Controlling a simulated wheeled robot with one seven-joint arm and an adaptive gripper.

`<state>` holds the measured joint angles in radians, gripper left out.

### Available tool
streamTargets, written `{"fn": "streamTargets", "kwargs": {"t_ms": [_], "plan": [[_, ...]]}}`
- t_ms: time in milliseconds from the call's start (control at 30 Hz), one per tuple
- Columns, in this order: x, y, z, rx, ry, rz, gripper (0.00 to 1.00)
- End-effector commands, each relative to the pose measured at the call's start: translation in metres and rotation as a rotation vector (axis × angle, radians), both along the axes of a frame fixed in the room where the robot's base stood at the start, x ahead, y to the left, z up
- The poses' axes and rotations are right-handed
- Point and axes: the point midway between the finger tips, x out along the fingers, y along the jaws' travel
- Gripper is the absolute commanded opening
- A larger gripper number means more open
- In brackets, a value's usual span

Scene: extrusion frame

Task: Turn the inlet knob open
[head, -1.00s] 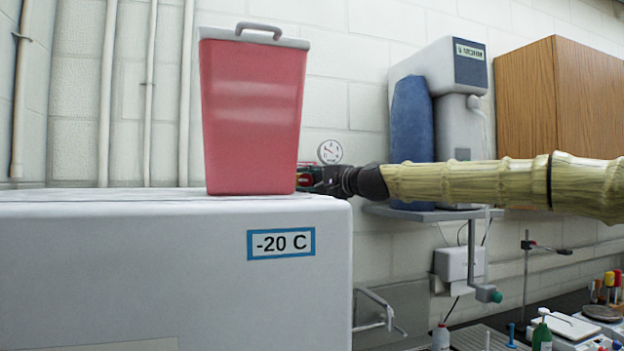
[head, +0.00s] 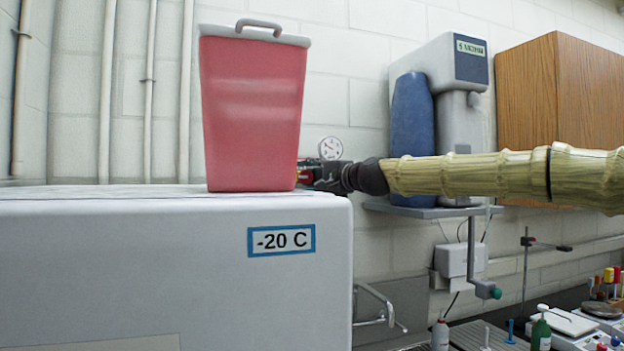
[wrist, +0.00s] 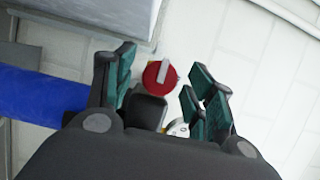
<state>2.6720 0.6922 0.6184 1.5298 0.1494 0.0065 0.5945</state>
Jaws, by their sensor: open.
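The inlet knob (wrist: 158,74) is a round red disc with a pale grey bar across it, seen in the wrist view. It lies between and beyond the two green-padded fingers of my gripper (wrist: 165,88), which are spread apart with nothing held. I cannot tell whether a finger touches the knob. In the head view my gripper (head: 325,176) is at the wall just right of the red bin, which partly hides it. A bit of red (head: 304,172) shows beside it there. A white round gauge (head: 330,148) is just above my gripper and shows partly in the wrist view (wrist: 178,128).
A red bin (head: 252,115) with a grey handled lid stands on the white -20 C freezer (head: 150,270), close left of my gripper. A wooden cabinet (head: 545,90) hangs at right.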

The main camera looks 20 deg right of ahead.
Motion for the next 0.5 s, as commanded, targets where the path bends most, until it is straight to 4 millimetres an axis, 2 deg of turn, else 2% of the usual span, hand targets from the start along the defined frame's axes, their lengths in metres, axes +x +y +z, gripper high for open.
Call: {"fn": "streamTargets", "kwargs": {"t_ms": [267,500], "plan": [[-0.007,-0.004,0.001,0.0,-0.001,-0.002,0.55],[-0.034,-0.016,0.002,0.001,-0.002,-0.001,0.55]]}}
